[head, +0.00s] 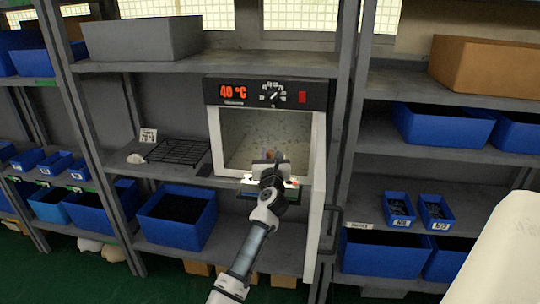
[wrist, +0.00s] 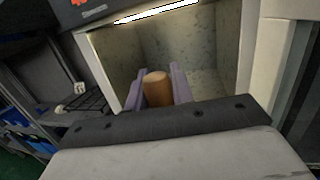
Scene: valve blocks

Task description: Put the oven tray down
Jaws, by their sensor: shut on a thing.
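My gripper (wrist: 159,84) is at the mouth of the open oven (head: 212,140), its two pale purple fingers pointing inward. It is shut on a brown cylindrical piece (wrist: 158,90) like a handle, whose brown end also shows in the head view (head: 280,155). I cannot tell whether this piece belongs to the oven tray; no tray surface shows clearly, and my gripper hides what lies around it. The oven's speckled inside shows beyond the fingers. A black wire rack (head: 178,152) lies on the shelf left of the oven and shows partly in the wrist view (wrist: 94,99).
The oven display (head: 233,92) reads 40 °C. Its white door (head: 315,225) is open at the right, with a dark handle (head: 333,217). A small sign (head: 148,135) and a white object (head: 135,158) are by the rack. Blue bins (head: 178,217) fill nearby shelves.

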